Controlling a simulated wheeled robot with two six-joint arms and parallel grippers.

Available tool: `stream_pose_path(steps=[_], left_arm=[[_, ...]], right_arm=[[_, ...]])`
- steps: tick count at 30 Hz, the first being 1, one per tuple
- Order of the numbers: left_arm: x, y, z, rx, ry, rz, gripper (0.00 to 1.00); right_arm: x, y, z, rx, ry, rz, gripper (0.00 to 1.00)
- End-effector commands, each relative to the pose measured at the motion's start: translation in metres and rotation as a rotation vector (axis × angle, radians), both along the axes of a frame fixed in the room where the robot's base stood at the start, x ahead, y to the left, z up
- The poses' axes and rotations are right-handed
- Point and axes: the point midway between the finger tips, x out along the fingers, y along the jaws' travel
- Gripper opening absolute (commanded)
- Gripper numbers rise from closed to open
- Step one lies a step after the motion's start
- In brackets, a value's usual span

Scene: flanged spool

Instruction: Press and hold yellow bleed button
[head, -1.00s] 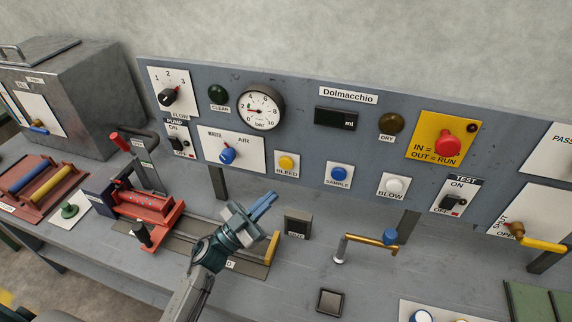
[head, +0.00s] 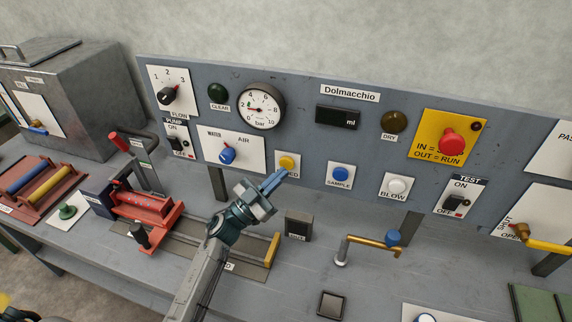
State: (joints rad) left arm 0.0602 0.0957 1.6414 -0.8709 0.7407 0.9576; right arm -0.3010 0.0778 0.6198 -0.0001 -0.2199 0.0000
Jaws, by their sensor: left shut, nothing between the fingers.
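The yellow bleed button (head: 287,162) sits on a white plate on the grey upright panel, left of the blue sample button. My left gripper (head: 274,180) is shut and empty, its blue fingertips just below and in front of the yellow button. The fingertips overlap the lower part of the plate and cover part of the BLEED label. I cannot tell whether they touch the button.
The blue sample button (head: 340,173) and white blow button (head: 397,186) are to the right. The water/air knob (head: 227,154) is to the left. The red clamp fixture (head: 150,208) and brass tap (head: 372,245) stand on the bench.

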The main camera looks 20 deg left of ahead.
Motion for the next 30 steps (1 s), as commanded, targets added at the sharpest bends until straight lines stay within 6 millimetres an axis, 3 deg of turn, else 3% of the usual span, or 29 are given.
stream_pose_path(steps=[30], left_arm=[[-0.0003, 0.0000, 0.0000, 0.000, 0.000, 0.000, 0.00]], right_arm=[[0.0006, -0.0046, 0.0004, -0.005, 0.000, 0.001, 0.00]])
